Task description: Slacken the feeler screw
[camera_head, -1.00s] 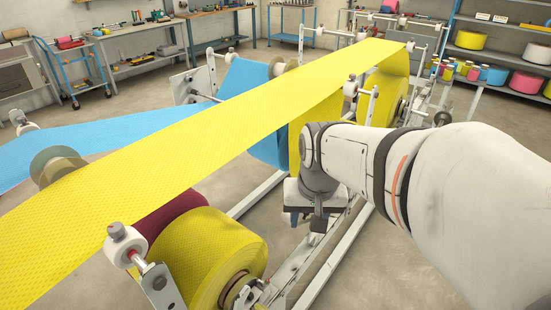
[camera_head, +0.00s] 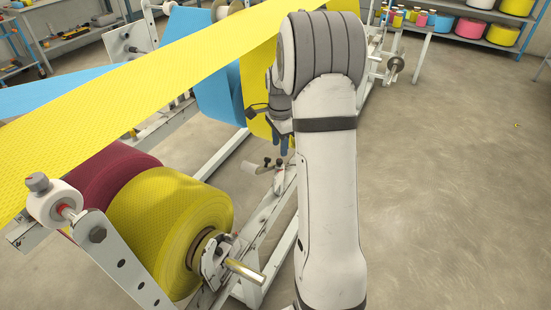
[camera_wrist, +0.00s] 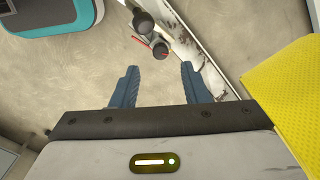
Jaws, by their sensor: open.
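In the wrist view, two dark round knobs sit beside a pale metal rail: a nearer knob (camera_wrist: 160,48) and a farther knob (camera_wrist: 143,22). A thin red piece shows beside the nearer one. I cannot tell for sure which of them is the feeler screw. My gripper (camera_wrist: 159,67) has its two blue fingers spread apart with nothing between them, and the knobs lie just beyond the fingertips. In the head view, my gripper (camera_head: 281,144) is partly hidden by my arm. It hangs close to a small fitting with dark knobs (camera_head: 268,162) on the machine's lower frame.
A yellow cloth web (camera_head: 130,85) runs diagonally above the frame. A yellow roll (camera_head: 160,225) and a maroon roll (camera_head: 112,168) sit at the front left. A brass-coloured shaft end (camera_head: 244,271) sticks out towards the right. The floor (camera_head: 455,190) on the right is clear.

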